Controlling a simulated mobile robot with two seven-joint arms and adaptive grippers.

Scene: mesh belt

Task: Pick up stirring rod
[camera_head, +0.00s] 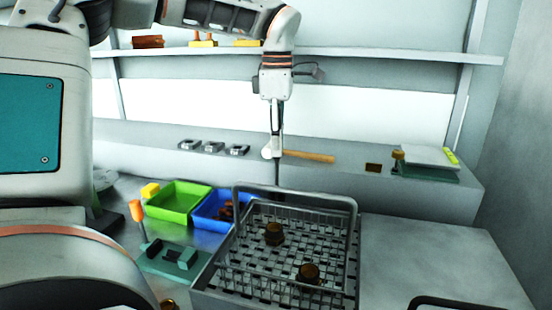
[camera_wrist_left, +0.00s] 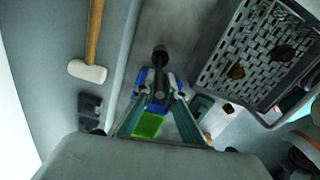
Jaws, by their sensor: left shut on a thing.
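My left gripper (camera_head: 277,128) hangs pointing down above the back ledge, near the rear of the wire basket. It is shut on a thin dark rod, seemingly the stirring rod (camera_head: 277,174), which points down from the fingertips. In the left wrist view, the gripper (camera_wrist_left: 158,92) closes around the dark rod (camera_wrist_left: 160,56), seen nearly end-on with a rounded dark end. The rod's upper part is hidden by the fingers. My right gripper is not in view.
A grey wire basket (camera_head: 206,296) holding brown pieces stands close below. A blue bin (camera_head: 199,213) and green bin (camera_head: 172,203) are left of it. A white-headed mallet (camera_head: 308,156) lies on the ledge behind the gripper. The bench right of the basket is largely clear.

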